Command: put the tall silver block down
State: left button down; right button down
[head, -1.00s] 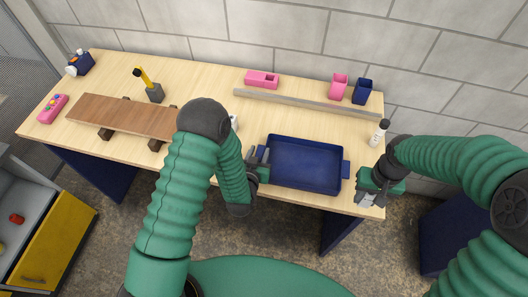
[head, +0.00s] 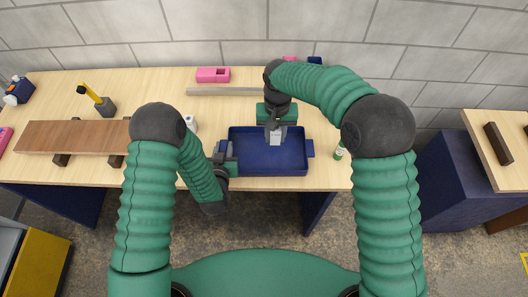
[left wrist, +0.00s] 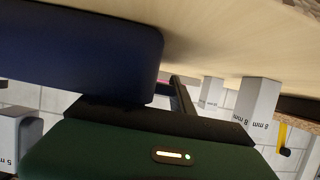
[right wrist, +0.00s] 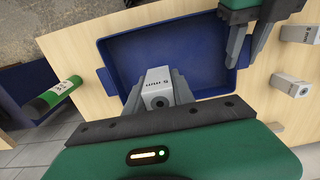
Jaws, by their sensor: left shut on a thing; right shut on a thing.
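The silver block (head: 275,137), with a "mm" label, is in my right gripper (head: 276,127), over the inside of the blue tray (head: 295,172). In the right wrist view the block (right wrist: 157,88) is between the fingers with the tray floor behind it. I cannot tell whether it touches the floor. My left gripper (head: 226,158) is shut at the tray's left end, on its handle; the grip itself is partly hidden. The left wrist view shows the tray's blue side (left wrist: 80,50) close up, and a labelled silver block (left wrist: 18,128) at the left edge.
Two more silver blocks (right wrist: 290,85) (right wrist: 299,36) stand on the table left of the tray. A green and white bottle (head: 339,152) stands right of the tray. A grey bar (head: 235,91) and pink box (head: 213,74) lie behind. A wooden board (head: 75,137) lies left.

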pick_arm(q)
jog(key=shift+s+a, duration=0.15)
jog(key=shift+a, duration=0.3)
pick_arm(e)
send_over(251, 154)
pick_arm(q)
jog(key=shift+d, duration=0.3)
pick_arm(e)
notch_tip(251, 154, down, 9)
jog(key=shift+w+d+r, duration=0.1)
jog(key=shift+f, duration=0.4)
pick_arm(q)
jog(key=shift+a, duration=0.1)
pick_arm(e)
jog(key=c, duration=1.1)
grip_release()
jog(key=shift+o, duration=0.2)
